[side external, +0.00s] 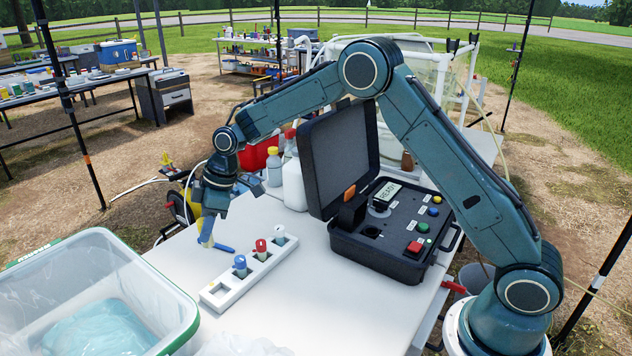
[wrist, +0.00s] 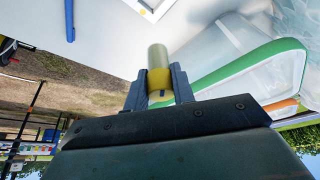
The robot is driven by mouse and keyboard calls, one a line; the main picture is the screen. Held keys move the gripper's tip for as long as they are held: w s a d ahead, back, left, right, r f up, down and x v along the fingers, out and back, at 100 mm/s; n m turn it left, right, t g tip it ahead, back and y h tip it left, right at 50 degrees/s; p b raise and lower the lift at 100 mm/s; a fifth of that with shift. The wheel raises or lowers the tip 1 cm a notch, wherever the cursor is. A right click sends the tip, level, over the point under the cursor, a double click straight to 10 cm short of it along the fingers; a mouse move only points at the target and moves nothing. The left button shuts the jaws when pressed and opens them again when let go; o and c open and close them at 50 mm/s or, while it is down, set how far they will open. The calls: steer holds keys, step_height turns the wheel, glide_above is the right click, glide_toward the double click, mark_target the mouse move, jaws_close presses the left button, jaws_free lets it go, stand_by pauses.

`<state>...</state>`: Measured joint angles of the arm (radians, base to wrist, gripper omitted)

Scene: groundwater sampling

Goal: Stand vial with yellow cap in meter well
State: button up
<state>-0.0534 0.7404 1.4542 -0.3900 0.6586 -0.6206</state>
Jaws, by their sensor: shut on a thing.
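The vial with the yellow cap (wrist: 158,67) is held between the two fingers of my gripper (wrist: 158,88) in the wrist view. The fingers are shut around its yellow cap, and the pale glass body sticks out beyond them. In the side view my gripper (side external: 210,208) is above the left part of the white table, left of the rack, and the vial is hard to make out there. The meter (side external: 388,240) is an open dark case to the right, with a lit display and coloured buttons.
A white rack (side external: 222,294) holds vials with blue (side external: 240,262), red (side external: 261,246) and white (side external: 279,232) caps. A blue pen (side external: 222,247) lies near my gripper. A clear bin with a green rim (side external: 185,331) stands front left. The meter's raised lid (side external: 338,150) stands behind its panel.

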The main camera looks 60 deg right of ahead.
step_height(320, 180, down, 13)
steer(key=shift+r, duration=0.1)
stand_by(0.3)
steer(key=shift+f, duration=1.95)
steer(key=o, duration=1)
steer(key=shift+f, duration=0.2)
steer(key=v, duration=1.4)
steer(key=shift+s+f, duration=0.1)
